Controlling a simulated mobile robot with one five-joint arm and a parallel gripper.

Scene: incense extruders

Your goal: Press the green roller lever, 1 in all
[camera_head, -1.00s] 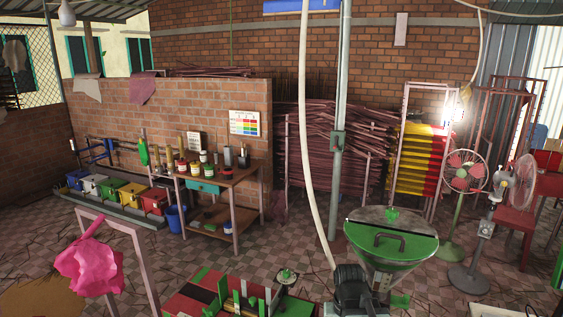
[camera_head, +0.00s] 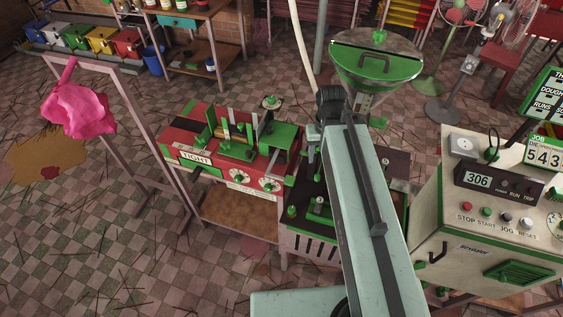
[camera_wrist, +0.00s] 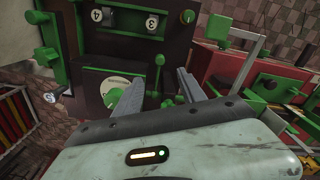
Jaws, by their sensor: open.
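My gripper (camera_wrist: 161,76) is open and empty in the wrist view, its two grey fingers reaching over a dark panel. A green lever with a rounded top (camera_wrist: 159,61) stands between and just beyond the fingertips. Contact cannot be made out. Other green parts are close: a knob (camera_wrist: 188,16) above and a bracket (camera_wrist: 46,56) at left. I cannot tell for sure which part is the roller lever. In the head view my arm covers the gripper, beside a dark bench top (camera_head: 309,176) with green knobs.
A red and green machine (camera_head: 228,165) with dials stands left of my arm. A cream control box (camera_head: 480,240) reading 306 stands at right. A green-lidded hopper (camera_head: 375,66) is behind.

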